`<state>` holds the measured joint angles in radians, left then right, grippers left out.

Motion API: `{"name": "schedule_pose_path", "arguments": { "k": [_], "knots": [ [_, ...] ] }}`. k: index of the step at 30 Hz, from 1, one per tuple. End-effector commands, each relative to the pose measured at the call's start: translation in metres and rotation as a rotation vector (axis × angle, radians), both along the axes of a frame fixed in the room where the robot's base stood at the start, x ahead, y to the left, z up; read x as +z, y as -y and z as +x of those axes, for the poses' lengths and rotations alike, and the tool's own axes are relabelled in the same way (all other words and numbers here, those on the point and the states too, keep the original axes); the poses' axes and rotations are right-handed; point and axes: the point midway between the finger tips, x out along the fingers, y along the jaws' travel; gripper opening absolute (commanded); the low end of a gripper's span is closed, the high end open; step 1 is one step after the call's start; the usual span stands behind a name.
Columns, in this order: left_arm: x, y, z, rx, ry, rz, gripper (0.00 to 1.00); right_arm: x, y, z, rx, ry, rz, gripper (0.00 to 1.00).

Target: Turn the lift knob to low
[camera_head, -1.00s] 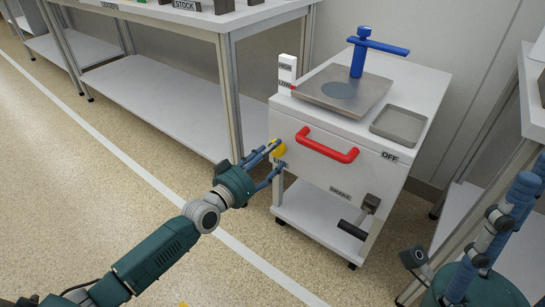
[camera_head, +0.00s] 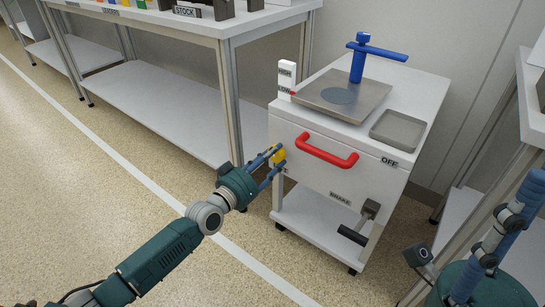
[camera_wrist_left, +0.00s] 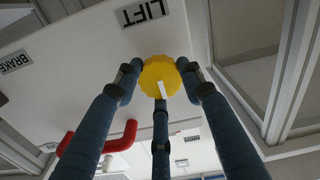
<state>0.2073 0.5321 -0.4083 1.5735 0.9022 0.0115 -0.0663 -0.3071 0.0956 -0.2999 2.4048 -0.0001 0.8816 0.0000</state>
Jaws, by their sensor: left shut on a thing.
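The yellow lift knob (camera_head: 278,155) sits on the front left of the white cart (camera_head: 310,180). It also shows in the left wrist view (camera_wrist_left: 160,76), with a white mark on its face and the LIFT label (camera_wrist_left: 143,12) beside it. My left gripper (camera_head: 274,160) is shut on the knob, its blue fingers around the knob's rim. The HIGH and LOW scale (camera_head: 286,76) stands at the cart's back left corner, with a red mark near LOW.
A red handle (camera_head: 327,150) sticks out right of the knob, and a brake lever (camera_head: 360,222) hangs lower down. The cart top holds a steel plate (camera_head: 345,85), a blue post with an arm (camera_head: 360,55) and a grey tray (camera_head: 398,131). A shelf table (camera_head: 170,100) stands left.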

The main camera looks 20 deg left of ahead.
Motion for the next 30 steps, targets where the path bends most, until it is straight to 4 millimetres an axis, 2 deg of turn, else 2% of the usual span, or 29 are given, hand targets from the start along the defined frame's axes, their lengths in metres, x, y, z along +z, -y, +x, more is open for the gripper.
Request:
{"name": "schedule_pose_path", "arguments": {
  "k": [7,8,10,18,22,26,30],
  "knots": [
    [-0.006,0.001,-0.002,-0.004,-0.016,-0.006,0.13,-0.008,0.0,0.002,0.0,-0.023,0.001,0.4],
    [-0.007,0.001,-0.002,-0.004,-0.016,-0.006,0.45,-0.008,0.0,0.002,0.0,-0.024,0.001,0.4],
    [-0.006,0.001,-0.002,-0.004,-0.016,-0.006,0.58,-0.008,0.0,0.003,0.0,-0.025,0.0,0.4],
    [-0.004,0.001,-0.001,-0.002,-0.01,-0.006,0.58,-0.005,0.0,0.002,0.0,-0.016,-0.001,0.4],
    [-0.004,-0.002,-0.008,-0.002,-0.01,-0.006,0.58,-0.004,0.0,0.001,0.0,-0.013,-0.001,0.4],
    [-0.005,-0.008,-0.027,-0.003,-0.011,-0.003,0.58,-0.004,0.0,0.001,0.0,-0.014,-0.001,0.4],
    [-0.006,-0.019,-0.057,-0.003,-0.014,-0.004,0.58,-0.004,0.0,0.001,0.0,-0.015,-0.002,0.4]
  ]
}}
